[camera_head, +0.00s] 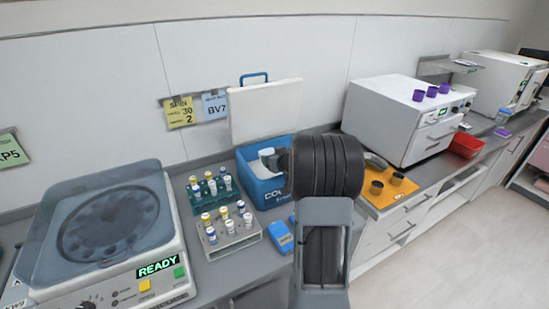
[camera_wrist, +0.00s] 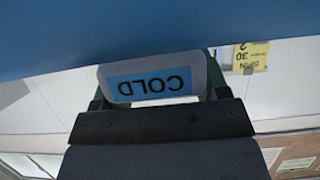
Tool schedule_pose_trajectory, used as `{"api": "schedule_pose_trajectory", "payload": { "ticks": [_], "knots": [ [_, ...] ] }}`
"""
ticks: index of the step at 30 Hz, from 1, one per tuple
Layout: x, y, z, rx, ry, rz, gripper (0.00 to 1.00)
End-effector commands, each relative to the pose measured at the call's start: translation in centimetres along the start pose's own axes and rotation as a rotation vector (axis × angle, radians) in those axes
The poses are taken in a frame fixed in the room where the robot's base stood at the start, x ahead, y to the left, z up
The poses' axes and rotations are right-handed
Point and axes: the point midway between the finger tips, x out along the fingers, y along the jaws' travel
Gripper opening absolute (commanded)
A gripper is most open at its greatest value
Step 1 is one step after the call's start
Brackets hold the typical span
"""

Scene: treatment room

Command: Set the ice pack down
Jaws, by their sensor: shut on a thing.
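The ice pack (camera_wrist: 155,82) is pale with a blue label reading COLD, which appears upside down in the wrist view. My gripper (camera_wrist: 158,98) is shut on it, with a finger at each side. In the head view my arm hides most of the gripper (camera_head: 281,161), which is at the blue cooler box (camera_head: 262,190). A pale shape, likely the pack (camera_head: 266,153), shows at the cooler's opening. I cannot tell whether the pack touches the cooler. The cooler's white lid (camera_head: 265,112) stands open behind it.
A centrifuge (camera_head: 105,225) showing READY stands at the left. Two tube racks (camera_head: 232,238) stand left of the cooler. Small blue items (camera_head: 281,237) lie in front of it. An orange mat (camera_head: 392,189) with dark cups and a white machine (camera_head: 400,120) are to the right.

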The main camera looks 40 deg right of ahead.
Motion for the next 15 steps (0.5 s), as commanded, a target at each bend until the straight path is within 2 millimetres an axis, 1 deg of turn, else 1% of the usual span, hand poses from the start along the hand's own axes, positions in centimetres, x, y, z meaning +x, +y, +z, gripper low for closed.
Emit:
{"api": "schedule_pose_trajectory", "payload": {
  "ticks": [3,6,7,12,15],
  "knots": [
    [0.16,0.00,0.34,0.000,0.001,0.000,0.39],
    [0.13,0.00,0.27,0.000,0.002,0.000,0.39],
    [0.14,0.00,0.34,0.000,0.000,0.000,0.70],
    [0.13,0.00,0.33,0.000,0.000,0.000,0.86],
    [0.13,0.00,0.32,0.000,0.000,0.000,0.93]
  ]
}}
